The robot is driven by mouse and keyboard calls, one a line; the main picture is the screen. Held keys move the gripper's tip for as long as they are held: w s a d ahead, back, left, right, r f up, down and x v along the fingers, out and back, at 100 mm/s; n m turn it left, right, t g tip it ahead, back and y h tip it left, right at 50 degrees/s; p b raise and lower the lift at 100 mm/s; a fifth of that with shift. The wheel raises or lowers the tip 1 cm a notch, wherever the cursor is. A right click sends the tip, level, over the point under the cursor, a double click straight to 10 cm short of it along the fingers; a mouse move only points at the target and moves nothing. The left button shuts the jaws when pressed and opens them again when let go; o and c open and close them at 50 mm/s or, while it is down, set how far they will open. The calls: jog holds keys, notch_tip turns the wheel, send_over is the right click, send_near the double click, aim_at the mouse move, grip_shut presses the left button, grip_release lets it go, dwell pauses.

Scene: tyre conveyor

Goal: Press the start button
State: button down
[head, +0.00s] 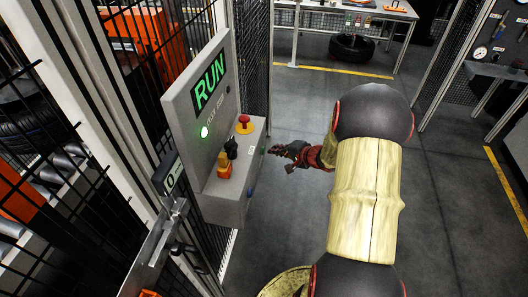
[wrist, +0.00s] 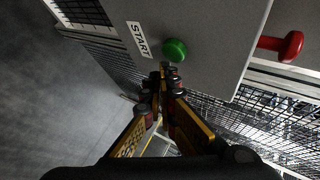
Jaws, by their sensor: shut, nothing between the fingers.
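The start button (wrist: 174,50) is a green round knob on a grey panel face in the wrist view, beside a white START label (wrist: 139,39). My gripper (wrist: 165,70) is shut and empty. Its fingertips are just below the button in that view; I cannot tell whether they touch it. In the head view my gripper (head: 273,150) is to the right of the grey control box (head: 226,203), close to its side face. The box's upright panel has a green RUN display (head: 209,81) and a glowing green lamp (head: 204,132).
A red mushroom button (head: 244,123) stands on the box top and also shows in the wrist view (wrist: 291,46). Mesh fencing (head: 255,60) runs behind. A table (head: 355,13) with a tyre (head: 352,46) stands at the back. The floor to the right is clear.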

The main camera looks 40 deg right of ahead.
jog(key=s+d+b, duration=0.1)
jog(key=s+d, duration=0.2)
jog(key=shift+s+d, duration=0.15)
jog(key=shift+s, duration=0.25)
dwell(0.9)
jog(key=s+a+r+n+g+y, duration=0.2)
jog(key=s+a+g, duration=0.3)
jog(key=a, duration=0.4)
jog(key=s+a+r+n+g+y, duration=0.1)
jog(key=s+a+r+g, duration=0.1)
jog(key=s+a, duration=0.6)
jog(key=s+a+r+n+h, duration=0.2)
jog(key=s+a+r+n, duration=0.1)
jog(key=a+r+n, duration=0.3)
jog(key=s+a+r+n+t+h, duration=0.1)
jog(key=s+a+r+n+h, duration=0.1)
jog(key=a+r+n, duration=0.4)
jog(key=s+a+r, duration=0.1)
jog(key=a+r, duration=0.3)
jog(key=r, duration=0.3)
jog(key=shift+s+r, duration=0.15)
jog(key=shift+s, duration=0.25)
